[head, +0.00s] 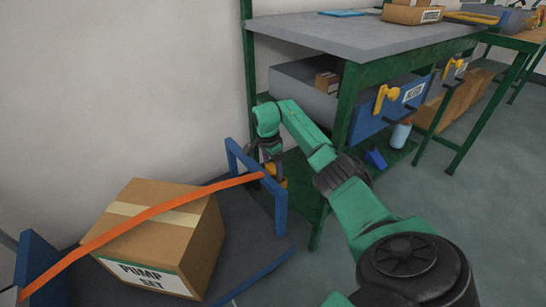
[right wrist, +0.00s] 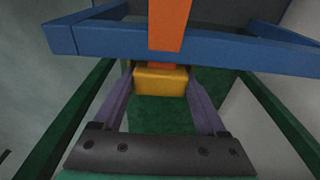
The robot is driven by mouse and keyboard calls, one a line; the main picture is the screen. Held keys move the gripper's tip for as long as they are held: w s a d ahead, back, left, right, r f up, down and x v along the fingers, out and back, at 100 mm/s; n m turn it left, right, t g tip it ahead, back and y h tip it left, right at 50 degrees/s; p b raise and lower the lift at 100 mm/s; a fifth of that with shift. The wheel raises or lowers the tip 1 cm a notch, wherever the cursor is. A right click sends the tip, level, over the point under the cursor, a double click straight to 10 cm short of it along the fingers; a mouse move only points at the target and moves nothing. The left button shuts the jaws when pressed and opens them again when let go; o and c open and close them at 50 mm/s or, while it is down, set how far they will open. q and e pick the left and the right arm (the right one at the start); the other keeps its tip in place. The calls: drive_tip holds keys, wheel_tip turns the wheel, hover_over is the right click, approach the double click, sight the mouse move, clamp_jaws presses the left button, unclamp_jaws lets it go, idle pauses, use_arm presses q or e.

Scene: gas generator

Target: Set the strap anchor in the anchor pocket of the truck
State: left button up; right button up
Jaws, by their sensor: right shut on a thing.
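The strap anchor is a yellow block (right wrist: 160,78) at the end of the orange strap (head: 165,208). My right gripper (head: 272,172) is shut on it, with a purple finger on each side in the right wrist view (right wrist: 160,82). The anchor is at the outer side of the truck's blue end frame (head: 280,208), beside its rail (right wrist: 110,42). The strap crosses over that rail and runs over the box on the truck's dark deck (head: 245,250). I cannot make out the anchor pocket. My left gripper is not in view.
A cardboard box (head: 165,225) marked "PUMP SET" sits on the deck under the strap. A green-framed workbench (head: 350,38) with a blue drawer (head: 365,122) stands close behind my right arm. Open floor (head: 460,210) lies to the right.

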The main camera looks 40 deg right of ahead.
sight(271, 168)
drive_tip(key=o, duration=1.4)
drive_tip(key=shift+f, duration=0.1)
drive_tip(key=r+p, duration=0.1)
drive_tip(key=r, duration=0.1)
drive_tip(key=r+p, duration=0.1)
drive_tip(key=r, duration=0.2)
drive_tip(key=r+p, duration=0.1)
drive_tip(key=r, duration=0.2)
drive_tip(key=shift+w+a+r, duration=0.1)
drive_tip(key=shift+a+r, duration=0.15)
drive_tip(key=shift+a, duration=0.15)
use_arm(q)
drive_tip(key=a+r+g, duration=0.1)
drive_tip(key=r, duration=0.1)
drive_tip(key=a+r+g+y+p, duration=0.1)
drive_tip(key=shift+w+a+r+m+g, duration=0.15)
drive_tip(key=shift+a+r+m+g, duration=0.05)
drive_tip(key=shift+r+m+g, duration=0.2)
use_arm(e)
drive_tip(key=r, duration=0.3)
drive_tip(key=shift+a+r, duration=0.35)
drive_tip(key=shift+r, duration=0.05)
